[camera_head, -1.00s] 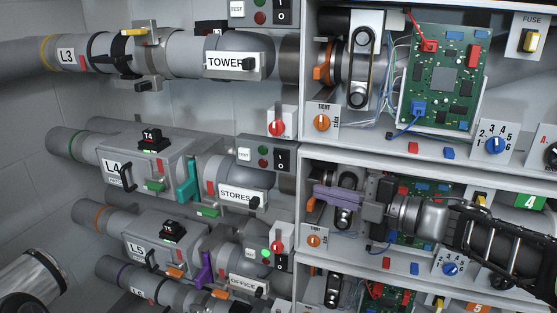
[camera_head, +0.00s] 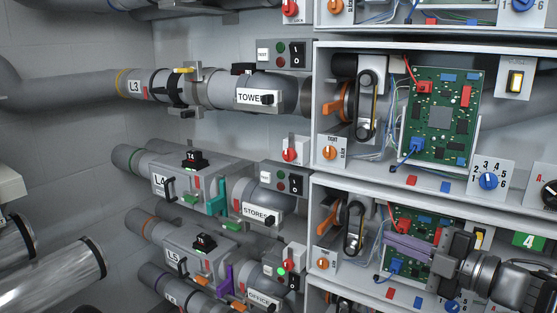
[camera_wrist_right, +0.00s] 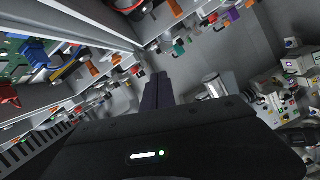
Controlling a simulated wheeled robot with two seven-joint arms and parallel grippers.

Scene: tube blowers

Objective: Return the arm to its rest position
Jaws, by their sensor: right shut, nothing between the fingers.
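My right gripper (camera_head: 410,250) is at the lower right of the head view, in front of the lower shelf bay and its green circuit board (camera_head: 405,218). Its purple-grey fingers are shut together with nothing between them. The fingers (camera_wrist_right: 157,92) also show in the right wrist view, pointing into open space beside the shelves. The gripper hides part of the board and blue wiring behind it. My left gripper is not in the head view.
White shelf bays (camera_head: 318,120) with boards, belts and knobs fill the right side. Grey tubes labelled L3 (camera_head: 210,88), L4 (camera_head: 160,160) and L5 (camera_head: 168,240) run along the wall at left. Shelf edges and knobs lie close to my right arm.

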